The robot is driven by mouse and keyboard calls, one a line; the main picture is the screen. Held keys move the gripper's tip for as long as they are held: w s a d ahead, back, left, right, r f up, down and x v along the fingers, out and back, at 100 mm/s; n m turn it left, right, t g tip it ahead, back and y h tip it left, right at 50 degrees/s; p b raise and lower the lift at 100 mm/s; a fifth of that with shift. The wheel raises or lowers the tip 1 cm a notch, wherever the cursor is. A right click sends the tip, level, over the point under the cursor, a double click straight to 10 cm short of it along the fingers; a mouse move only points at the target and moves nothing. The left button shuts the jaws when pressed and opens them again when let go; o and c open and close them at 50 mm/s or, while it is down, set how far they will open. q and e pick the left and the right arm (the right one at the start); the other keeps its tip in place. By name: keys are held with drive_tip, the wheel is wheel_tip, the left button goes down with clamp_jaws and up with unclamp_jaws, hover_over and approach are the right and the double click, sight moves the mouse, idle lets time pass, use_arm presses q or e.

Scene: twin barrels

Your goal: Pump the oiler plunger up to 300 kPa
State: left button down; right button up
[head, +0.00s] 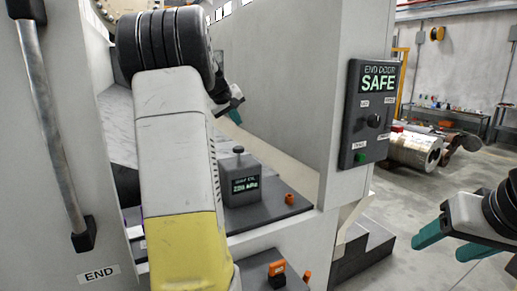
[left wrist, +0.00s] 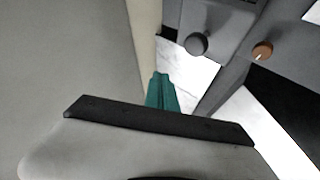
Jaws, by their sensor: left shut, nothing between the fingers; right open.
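The oiler (head: 242,188) is a dark grey box on a dark ledge inside the machine, with a small display whose digits are too blurred to read surely. Its plunger (head: 239,152) is a dark round knob on a short stem on top, standing raised. It also shows in the left wrist view as a grey knob (left wrist: 196,44). My left gripper (head: 234,106) is shut and empty, above and behind the oiler, apart from the plunger. Its teal fingers also show in the left wrist view (left wrist: 161,92). My right gripper (head: 437,250) is open and empty at the far right.
A small orange knob (head: 290,198) stands on the ledge right of the oiler. A control panel (head: 371,113) reading END DOOR SAFE is on the machine frame. An orange-topped device (head: 277,272) sits lower front. A grey door handle (head: 55,125) is at left.

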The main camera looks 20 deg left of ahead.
sight(239, 147)
use_arm(q)
drive_tip(key=shift+f, duration=3.35)
drive_tip(key=shift+f, duration=0.4)
drive_tip(key=shift+f, duration=1.15)
drive_tip(key=shift+r, duration=0.1)
idle(0.5)
drive_tip(key=shift+r, duration=1.5)
drive_tip(key=shift+r, duration=0.1)
drive_tip(key=shift+r, duration=2.4)
